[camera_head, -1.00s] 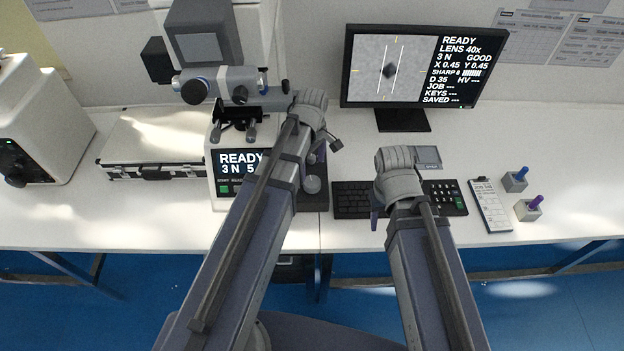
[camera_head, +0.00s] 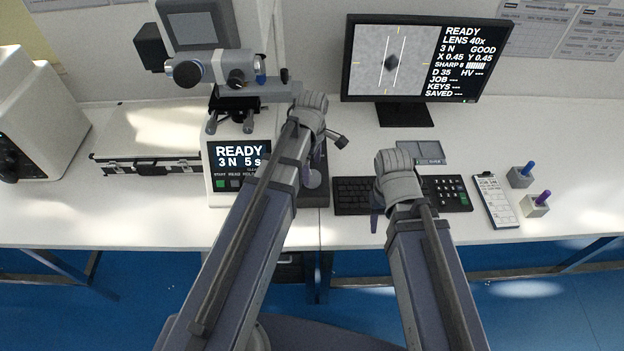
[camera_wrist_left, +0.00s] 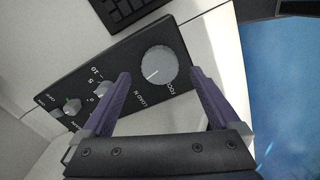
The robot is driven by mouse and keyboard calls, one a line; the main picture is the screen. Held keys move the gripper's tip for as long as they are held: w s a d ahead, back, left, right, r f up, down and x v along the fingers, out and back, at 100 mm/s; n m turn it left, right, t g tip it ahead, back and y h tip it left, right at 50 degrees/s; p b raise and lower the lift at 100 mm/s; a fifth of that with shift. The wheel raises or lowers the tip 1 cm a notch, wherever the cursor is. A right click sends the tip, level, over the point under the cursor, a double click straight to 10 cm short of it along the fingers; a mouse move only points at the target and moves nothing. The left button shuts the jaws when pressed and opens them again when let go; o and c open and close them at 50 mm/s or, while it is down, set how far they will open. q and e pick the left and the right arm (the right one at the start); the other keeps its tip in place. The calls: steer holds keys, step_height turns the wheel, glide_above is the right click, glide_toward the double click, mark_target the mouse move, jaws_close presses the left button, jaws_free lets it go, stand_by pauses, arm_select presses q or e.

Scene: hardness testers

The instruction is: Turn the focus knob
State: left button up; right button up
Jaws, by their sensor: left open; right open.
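The focus knob (camera_wrist_left: 159,64) is a round, light grey dial with a white pointer line, on a dark control panel (camera_wrist_left: 120,76) in the left wrist view. The label beside it is partly readable as "FOC". My left gripper (camera_wrist_left: 160,74) is open, with one purple finger on each side of the knob; I cannot tell whether they touch it. In the head view my left gripper (camera_head: 318,158) is over the tester's right side, and my arm hides much of the panel. My right gripper (camera_head: 375,212) is open in front of the keyboard, its fingers mostly hidden.
The hardness tester (camera_head: 222,196) shows "READY 3 N". A monitor (camera_head: 418,62) shows a dark indent between two white lines. A keyboard (camera_head: 353,193), a clipboard (camera_head: 496,200) and two small blocks (camera_head: 521,178) lie right. Smaller knobs (camera_wrist_left: 68,105) share the panel.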

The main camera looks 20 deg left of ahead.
mark_target(312, 176)
arm_select(q)
steer(key=shift+f+b, duration=1.45)
steer(key=shift+f, duration=0.5)
steer(key=c, duration=1.4)
steer(key=shift+o, duration=0.2)
steer(key=m, duration=0.4)
steer(key=shift+m, duration=0.3)
steer(key=o, duration=1.4)
steer(key=shift+c, duration=0.2)
steer(key=shift+r, duration=0.2)
